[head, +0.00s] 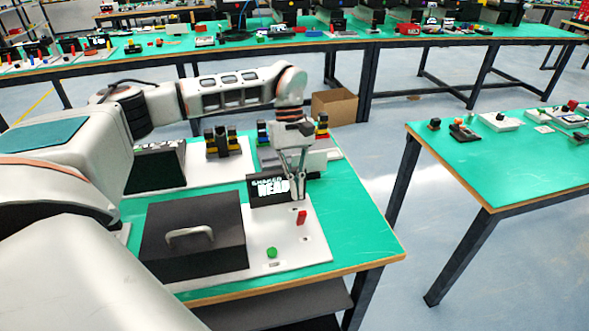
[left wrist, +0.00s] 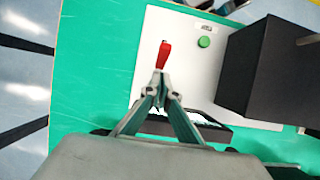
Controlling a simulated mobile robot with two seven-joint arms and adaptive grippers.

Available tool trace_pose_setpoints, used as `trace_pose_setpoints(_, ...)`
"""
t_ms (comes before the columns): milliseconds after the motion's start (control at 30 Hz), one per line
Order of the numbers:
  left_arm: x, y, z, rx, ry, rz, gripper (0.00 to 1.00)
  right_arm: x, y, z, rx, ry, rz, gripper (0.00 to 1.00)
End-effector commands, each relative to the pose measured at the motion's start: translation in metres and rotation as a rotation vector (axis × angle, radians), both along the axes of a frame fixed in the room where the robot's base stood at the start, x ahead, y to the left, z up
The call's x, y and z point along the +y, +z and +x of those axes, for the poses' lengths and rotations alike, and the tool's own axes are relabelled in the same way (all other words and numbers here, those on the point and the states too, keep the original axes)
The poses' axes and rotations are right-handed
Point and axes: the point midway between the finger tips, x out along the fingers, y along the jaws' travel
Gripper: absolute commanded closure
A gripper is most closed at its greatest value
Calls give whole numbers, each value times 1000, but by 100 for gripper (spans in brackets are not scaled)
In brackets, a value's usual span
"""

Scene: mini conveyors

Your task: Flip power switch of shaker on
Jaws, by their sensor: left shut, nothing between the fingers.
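The shaker has a white base plate (head: 322,240) on the green table, with a black box with a grey handle (head: 195,236), a green button (head: 272,253) and a red switch (head: 301,217). A black sign reading "SHAKER HEAD" (head: 262,191) stands behind the switch. In the left wrist view the red switch (left wrist: 163,55) shows just beyond my fingertips, with the green button (left wrist: 204,42) to its right. My left gripper (head: 297,198) is shut and empty, pointing down close to the switch; it also shows in the left wrist view (left wrist: 158,77). I cannot tell if it touches. My right gripper is out of view.
Another white-based device with black and yellow parts (head: 222,143) stands behind the shaker. The table's right edge (head: 375,222) is near the plate. A second green table (head: 500,165) stands to the right across a floor gap. A cardboard box (head: 335,106) sits on the floor.

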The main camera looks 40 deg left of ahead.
Motion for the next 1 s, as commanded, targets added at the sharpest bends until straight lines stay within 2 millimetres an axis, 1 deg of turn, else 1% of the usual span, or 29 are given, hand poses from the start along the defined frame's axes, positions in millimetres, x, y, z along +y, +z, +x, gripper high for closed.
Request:
trace_pose_setpoints(100, -12, -3, -10, -2, -2, -1, 100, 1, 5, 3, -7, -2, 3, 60)
trace_pose_setpoints(233, -18, -7, -15, -3, -1, -1, 100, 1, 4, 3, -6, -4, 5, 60)
trace_pose_setpoints(667, -21, -8, -17, -3, 0, 0, 100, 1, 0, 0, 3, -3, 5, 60)
trace_pose_setpoints(767, -24, -7, -20, -3, -1, 0, 100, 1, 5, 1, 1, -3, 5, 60)
trace_pose_setpoints(1000, -38, -8, -32, -2, -2, -2, 100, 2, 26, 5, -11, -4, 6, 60)
